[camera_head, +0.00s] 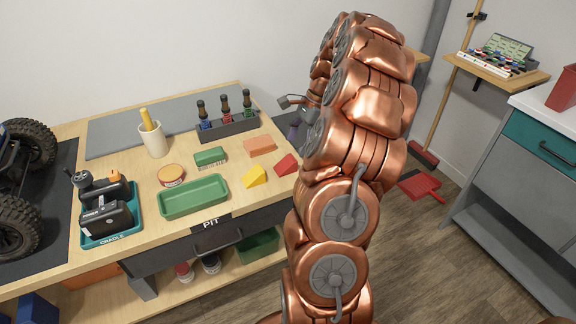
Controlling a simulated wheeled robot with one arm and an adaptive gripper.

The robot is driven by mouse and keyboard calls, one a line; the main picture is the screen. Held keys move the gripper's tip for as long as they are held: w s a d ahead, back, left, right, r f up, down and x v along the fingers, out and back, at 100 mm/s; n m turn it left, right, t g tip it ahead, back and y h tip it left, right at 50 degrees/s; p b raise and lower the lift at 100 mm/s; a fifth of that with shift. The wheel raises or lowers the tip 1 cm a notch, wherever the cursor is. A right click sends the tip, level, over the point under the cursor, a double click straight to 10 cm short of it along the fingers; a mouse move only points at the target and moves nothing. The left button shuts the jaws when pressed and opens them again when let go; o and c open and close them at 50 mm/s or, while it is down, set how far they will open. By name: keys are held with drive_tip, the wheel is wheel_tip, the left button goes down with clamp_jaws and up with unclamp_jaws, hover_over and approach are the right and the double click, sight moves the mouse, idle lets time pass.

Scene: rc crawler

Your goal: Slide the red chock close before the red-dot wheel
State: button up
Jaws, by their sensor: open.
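The red chock (286,165) is a small red wedge near the right front edge of the workbench, right of a yellow wedge (255,176). The crawler (14,160) is cut off by the left edge, its knobby black tyres on a dark mat. Two of its wheels show, a far wheel (30,142) and a near wheel (16,226); I see no red dot on either. My gripper (290,102) is mostly hidden behind my copper arm; a grey part shows beyond the bottle rack, apart from the chock. It is open, and nothing shows held in it.
A green tray (194,197), a tin (171,175), a green block (210,156) and an orange block (260,145) lie on the bench.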

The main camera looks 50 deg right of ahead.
sight(293, 157)
drive_tip(key=shift+d+p+x, duration=0.15)
drive_tip(key=shift+p+x, duration=0.05)
drive_tip(key=shift+x, duration=1.2)
drive_tip(key=shift+d+p+x, duration=0.15)
drive_tip(key=shift+x, duration=1.25)
drive_tip(key=shift+f, duration=0.1)
drive_tip(key=shift+c, duration=0.4)
drive_tip(key=c, duration=1.2)
